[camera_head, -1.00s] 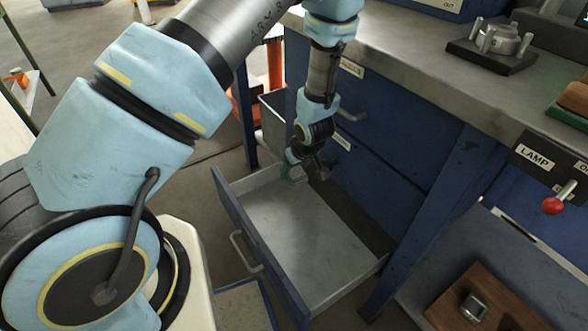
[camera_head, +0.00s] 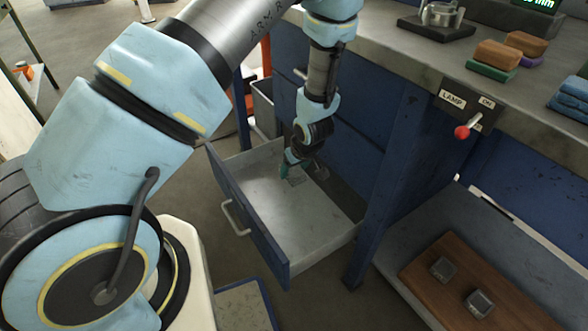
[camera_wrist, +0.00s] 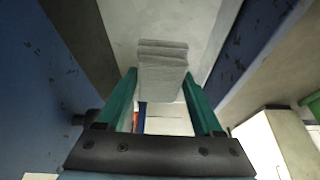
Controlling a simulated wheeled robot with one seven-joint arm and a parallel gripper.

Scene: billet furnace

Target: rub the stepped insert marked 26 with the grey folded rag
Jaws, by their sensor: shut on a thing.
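My gripper (camera_wrist: 160,85) is shut on the grey folded rag (camera_wrist: 163,62), whose stacked folds show between the green fingers in the wrist view. In the head view my gripper (camera_head: 287,168) hangs inside the open drawer, with a small grey patch of the rag (camera_head: 297,180) at its tips. Whether the rag touches the drawer floor, I cannot tell. Two small grey metal inserts, a nearer one (camera_head: 480,303) and a farther one (camera_head: 443,269), sit on a brown board at lower right, well apart from my gripper. Their markings are too small to read.
The open drawer (camera_head: 315,212) has walls around my gripper. The blue bench (camera_head: 395,140) stands between drawer and brown board (camera_head: 425,273), which lies on a low grey tray. A lamp switch panel (camera_head: 467,108) with a red knob juts from the bench edge. Coloured blocks (camera_head: 497,55) lie on the bench top.

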